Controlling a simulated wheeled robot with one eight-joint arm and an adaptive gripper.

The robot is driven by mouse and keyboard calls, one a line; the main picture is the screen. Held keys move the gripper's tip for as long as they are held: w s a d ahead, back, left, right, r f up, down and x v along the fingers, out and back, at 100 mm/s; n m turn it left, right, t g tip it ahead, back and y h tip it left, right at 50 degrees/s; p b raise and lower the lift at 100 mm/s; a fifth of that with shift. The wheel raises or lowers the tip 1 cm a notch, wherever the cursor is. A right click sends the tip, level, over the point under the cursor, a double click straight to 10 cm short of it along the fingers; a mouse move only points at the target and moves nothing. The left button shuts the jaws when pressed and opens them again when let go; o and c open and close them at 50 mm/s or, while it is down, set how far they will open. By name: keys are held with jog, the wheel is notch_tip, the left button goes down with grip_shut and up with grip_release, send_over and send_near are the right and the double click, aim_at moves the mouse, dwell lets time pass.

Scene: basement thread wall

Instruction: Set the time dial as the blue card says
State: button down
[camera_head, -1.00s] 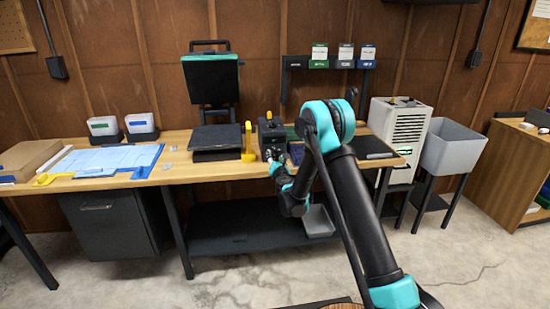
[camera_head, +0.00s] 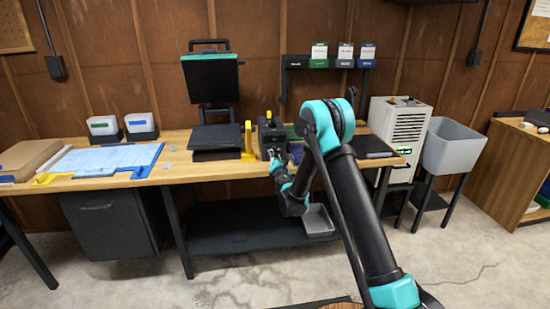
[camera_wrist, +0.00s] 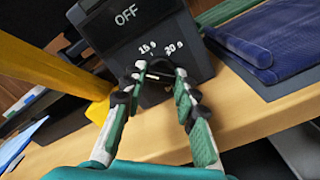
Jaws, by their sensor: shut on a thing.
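The time dial (camera_wrist: 158,70) is on the sloped front of a dark control box (camera_wrist: 125,35), under the word OFF. My gripper (camera_wrist: 160,76) is shut on the dial, one finger on each side. The fingers hide much of the dial, so I cannot tell its exact setting. In the head view, the gripper (camera_head: 276,160) reaches the front of the box (camera_head: 270,130) on the bench. The blue card (camera_head: 367,52) stands rightmost in the wall rack; its writing is too small to read.
A heat press (camera_head: 212,85) with raised top stands left of the box, a yellow upright (camera_head: 249,140) between them. Grey and green cards share the rack. A dark blue folded item (camera_wrist: 265,45) lies right of the box. A grey bin (camera_head: 453,147) stands right of the bench.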

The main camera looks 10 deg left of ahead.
jog(key=m, duration=0.5)
jog(key=shift+a+r, duration=0.1)
jog(key=shift+a, duration=0.05)
jog(key=m, duration=0.5)
jog(key=shift+r+m, duration=0.1)
jog(key=shift+m, duration=0.3)
jog(key=m, duration=0.5)
jog(key=shift+r, duration=0.1)
jog(key=m, duration=0.5)
jog(key=shift+r, duration=0.1)
jog(key=shift+m, duration=0.4)
jog(key=c, duration=1.2)
grip_release()
jog(key=shift+o, duration=0.2)
jog(key=shift+s, duration=0.1)
jog(key=v, duration=0.7)
jog(key=shift+s+d, duration=0.2)
jog(key=shift+d, duration=0.05)
